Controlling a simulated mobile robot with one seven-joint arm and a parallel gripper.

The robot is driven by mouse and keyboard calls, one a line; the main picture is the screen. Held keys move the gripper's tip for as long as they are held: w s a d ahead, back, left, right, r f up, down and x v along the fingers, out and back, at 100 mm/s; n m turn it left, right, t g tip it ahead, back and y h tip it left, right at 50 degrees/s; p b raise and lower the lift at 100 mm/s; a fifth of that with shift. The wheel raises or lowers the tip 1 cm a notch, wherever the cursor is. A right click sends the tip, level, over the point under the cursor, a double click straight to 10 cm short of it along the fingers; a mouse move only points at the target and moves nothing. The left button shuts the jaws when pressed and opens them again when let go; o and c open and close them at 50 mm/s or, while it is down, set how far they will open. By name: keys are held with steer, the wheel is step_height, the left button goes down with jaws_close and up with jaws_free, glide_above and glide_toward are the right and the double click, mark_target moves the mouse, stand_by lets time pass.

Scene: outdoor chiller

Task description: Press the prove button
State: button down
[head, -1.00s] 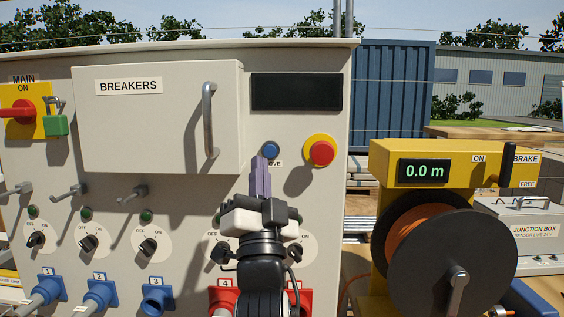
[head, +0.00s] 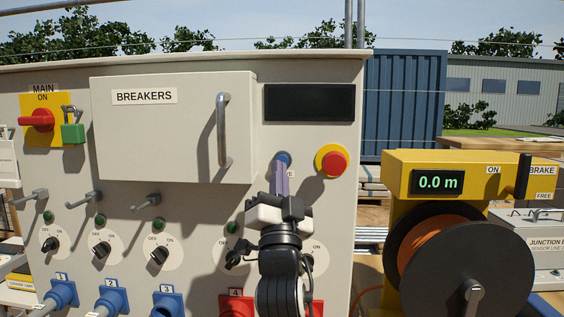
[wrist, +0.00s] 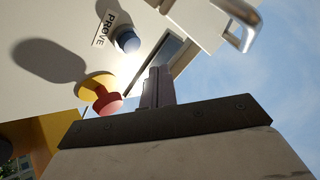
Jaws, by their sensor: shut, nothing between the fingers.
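The blue prove button (head: 284,156) is on the grey panel, below the black display. In the head view my gripper (head: 281,168) covers its lower part and most of its label. In the wrist view the prove button (wrist: 128,40) and its PROVE label (wrist: 111,30) are clear, with the button up and left of my fingertips (wrist: 158,72). My gripper is shut with nothing in it, its purple-grey fingers pointing at the panel. In the wrist view the fingertips look apart from the button; I cannot tell how far.
A red button on a yellow base (head: 333,162) sits close to the right of the prove button. The breakers door handle (head: 223,130) sticks out to the left. The black display (head: 309,103) is above. A yellow cable reel (head: 455,165) stands at right.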

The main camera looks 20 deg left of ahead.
mark_target(281, 155)
steer(key=shift+w+a, duration=0.2)
steer(key=shift+w, duration=0.55)
steer(key=shift+w+a, duration=0.2)
steer(key=shift+w, duration=0.5)
stand_by(1.0)
steer(key=shift+w+a, duration=0.1)
steer(key=shift+w, duration=0.3)
steer(key=shift+w+a, duration=0.15)
steer(key=shift+w, duration=0.3)
stand_by(0.6)
steer(key=shift+s, duration=0.1)
steer(key=shift+s+d, duration=0.25)
steer(key=shift+s, duration=0.5)
steer(key=shift+s, duration=0.1)
steer(key=s, duration=0.2)
steer(key=s+d, duration=0.1)
steer(key=s, duration=0.1)
steer(key=shift+s+d+b, duration=0.2)
steer(key=shift+s+b, duration=0.1)
steer(key=shift+b, duration=0.1)
